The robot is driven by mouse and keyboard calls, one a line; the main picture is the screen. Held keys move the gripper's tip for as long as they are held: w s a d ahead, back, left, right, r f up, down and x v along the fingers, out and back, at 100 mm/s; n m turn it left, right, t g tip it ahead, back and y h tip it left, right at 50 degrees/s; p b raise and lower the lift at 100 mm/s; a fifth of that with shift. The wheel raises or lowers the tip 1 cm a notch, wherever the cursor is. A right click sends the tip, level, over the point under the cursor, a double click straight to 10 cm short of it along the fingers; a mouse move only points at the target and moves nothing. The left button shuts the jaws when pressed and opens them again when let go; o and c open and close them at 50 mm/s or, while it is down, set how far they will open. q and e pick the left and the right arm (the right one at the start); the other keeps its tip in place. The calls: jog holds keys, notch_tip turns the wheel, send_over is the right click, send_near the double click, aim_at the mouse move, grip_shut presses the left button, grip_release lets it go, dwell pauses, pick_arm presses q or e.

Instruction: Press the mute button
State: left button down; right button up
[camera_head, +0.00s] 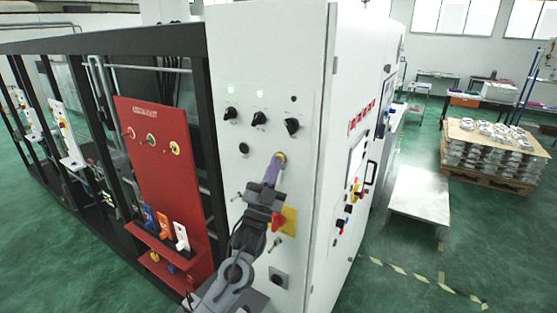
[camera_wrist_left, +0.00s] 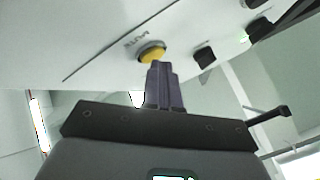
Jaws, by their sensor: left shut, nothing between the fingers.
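The mute button is a round yellow button (camera_head: 281,157) on the front of a white cabinet (camera_head: 270,50). In the left wrist view the yellow button (camera_wrist_left: 152,50) sits beside printed lettering that appears to read MUTE. My left gripper (camera_head: 277,161) is shut and empty, its purple fingers pointing at the button. In the left wrist view the fingertips (camera_wrist_left: 159,66) overlap the button's near edge, and I cannot tell whether they touch it. My right gripper is not in view.
Black rotary knobs (camera_head: 259,118) and lit green lamps sit above the button. A red switch (camera_head: 278,221) on a yellow plate (camera_head: 290,219) is below it, close to my left arm. A red panel (camera_head: 160,180) with lockout tags stands to the left.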

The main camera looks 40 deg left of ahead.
pick_arm(q)
jog(key=shift+s+h, duration=0.1)
jog(key=shift+h, duration=0.2)
jog(key=shift+s, duration=0.7)
jog(key=shift+s, duration=0.15)
jog(key=shift+s+d+p, duration=0.15)
jog(key=shift+s+p, duration=0.25)
jog(key=shift+s, duration=0.8)
jog(key=shift+s+d+p, duration=0.1)
jog(key=shift+s+p, duration=0.25)
jog(key=shift+s, duration=0.8)
jog(key=shift+f, duration=0.1)
